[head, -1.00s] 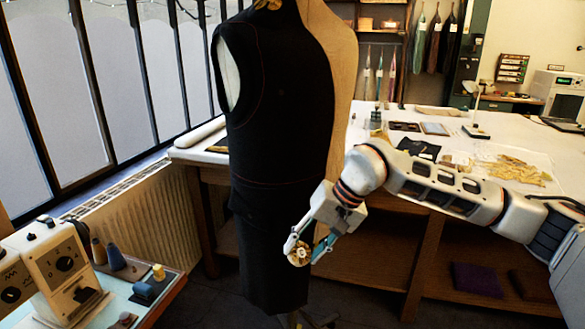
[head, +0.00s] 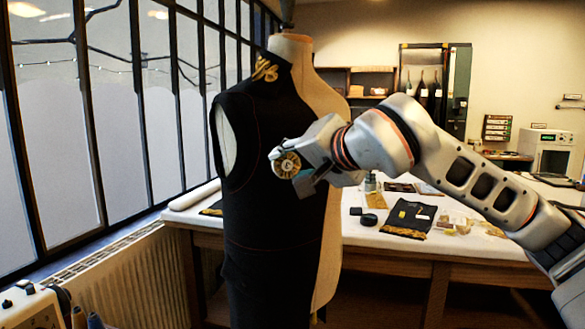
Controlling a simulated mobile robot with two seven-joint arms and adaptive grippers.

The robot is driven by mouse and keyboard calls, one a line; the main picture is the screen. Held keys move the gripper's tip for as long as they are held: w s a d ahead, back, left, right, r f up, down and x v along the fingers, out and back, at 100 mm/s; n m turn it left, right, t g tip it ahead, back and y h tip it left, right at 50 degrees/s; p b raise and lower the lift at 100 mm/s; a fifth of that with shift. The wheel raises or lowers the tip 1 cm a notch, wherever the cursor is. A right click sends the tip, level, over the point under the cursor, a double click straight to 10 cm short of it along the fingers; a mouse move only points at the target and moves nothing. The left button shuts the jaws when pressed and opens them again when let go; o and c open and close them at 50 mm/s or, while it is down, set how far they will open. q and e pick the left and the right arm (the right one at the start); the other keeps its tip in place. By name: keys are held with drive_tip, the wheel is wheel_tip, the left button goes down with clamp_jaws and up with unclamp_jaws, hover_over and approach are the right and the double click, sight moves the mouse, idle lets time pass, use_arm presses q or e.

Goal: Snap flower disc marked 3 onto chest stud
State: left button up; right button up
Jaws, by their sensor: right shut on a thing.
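The black garment (head: 255,215) hangs on a dress form with gold embroidery (head: 265,69) at its collar. My right gripper (head: 290,168) is shut on a round gold-and-white flower disc (head: 286,165) and holds it in front of the garment's chest, at the right side of the picture of the torso. The disc's face points toward me; its marking is too small to read. I cannot tell whether the disc touches the garment. No chest stud can be made out; the gripper and disc cover part of the chest. My left gripper is not in view.
A long white worktable (head: 470,238) stands behind the form, with a dark cloth piece (head: 408,219), small jars and trims on it. A radiator (head: 130,275) and barred window line the left. A machine's top (head: 30,305) shows at bottom left.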

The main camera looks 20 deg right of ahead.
sight(293, 160)
drive_tip(key=w, duration=0.3)
drive_tip(key=shift+w+d+f, duration=0.1)
drive_tip(key=shift+f, duration=0.1)
drive_tip(key=shift+w+d+b, duration=0.1)
drive_tip(key=shift+w+b, duration=0.2)
drive_tip(key=shift+w, duration=0.45)
drive_tip(key=shift+w+d, duration=0.15)
drive_tip(key=shift+w, duration=0.9)
drive_tip(key=shift+w+p, duration=0.35)
drive_tip(key=shift+w, duration=0.35)
drive_tip(key=shift+w, duration=0.25)
drive_tip(key=shift+w+d, duration=0.1)
drive_tip(key=shift+w, duration=0.2)
